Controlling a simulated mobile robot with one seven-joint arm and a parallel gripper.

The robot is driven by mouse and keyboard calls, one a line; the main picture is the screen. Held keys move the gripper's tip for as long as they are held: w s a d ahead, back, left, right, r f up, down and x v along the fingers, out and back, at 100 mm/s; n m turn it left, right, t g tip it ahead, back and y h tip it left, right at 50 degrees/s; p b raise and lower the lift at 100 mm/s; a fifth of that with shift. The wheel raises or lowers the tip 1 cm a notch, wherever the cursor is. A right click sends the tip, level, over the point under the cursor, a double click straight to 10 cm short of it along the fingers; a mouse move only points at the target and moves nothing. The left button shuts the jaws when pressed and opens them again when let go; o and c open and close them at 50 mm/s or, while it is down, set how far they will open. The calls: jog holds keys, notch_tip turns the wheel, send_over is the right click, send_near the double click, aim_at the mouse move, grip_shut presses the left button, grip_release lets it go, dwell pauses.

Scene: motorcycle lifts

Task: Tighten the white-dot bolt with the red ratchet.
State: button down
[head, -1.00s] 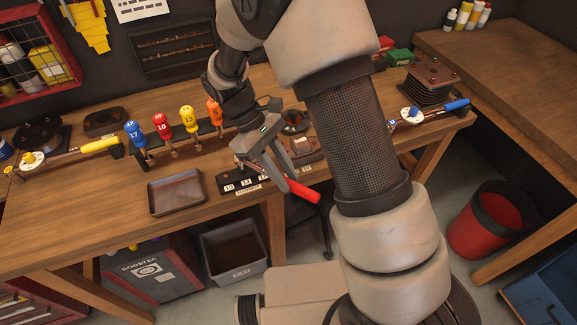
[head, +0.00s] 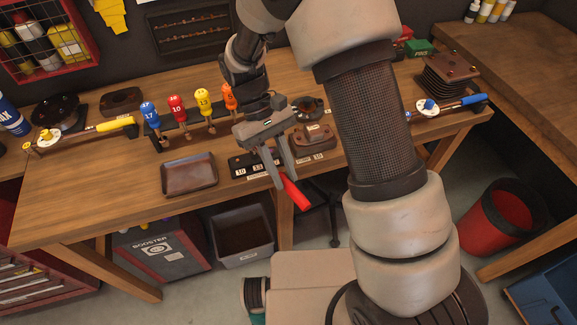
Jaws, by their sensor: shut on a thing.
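My gripper (head: 284,178) is shut on the red ratchet, over the front edge of the wooden bench. The ratchet's red handle (head: 295,194) sticks out below the fingers, slanting down to the right. The ratchet's head is hidden or too small to make out. A dark block with white number labels (head: 240,170) lies on the bench just left of and behind the fingers. The white-dot bolt cannot be picked out. Several small bolts show on a dark stacked fixture (head: 448,78) at the back right, but their dots are not readable.
A rack holds blue (head: 150,115), red (head: 177,108), yellow (head: 203,101) and orange (head: 229,96) numbered handles. A metal tray (head: 190,188) lies in front. A yellow-handled tool (head: 115,124) is left, a blue-handled one (head: 472,100) right. Below are a grey bin (head: 242,262) and red bin (head: 492,235).

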jog(key=shift+a, duration=0.1)
jog(key=shift+s+a+m+y, duration=0.35)
jog(key=shift+a+m+y, duration=0.05)
jog(key=shift+a+m, duration=0.35)
jog(key=shift+r+p, duration=0.55)
jog(key=shift+r, duration=2.95)
jog(key=shift+s, duration=0.15)
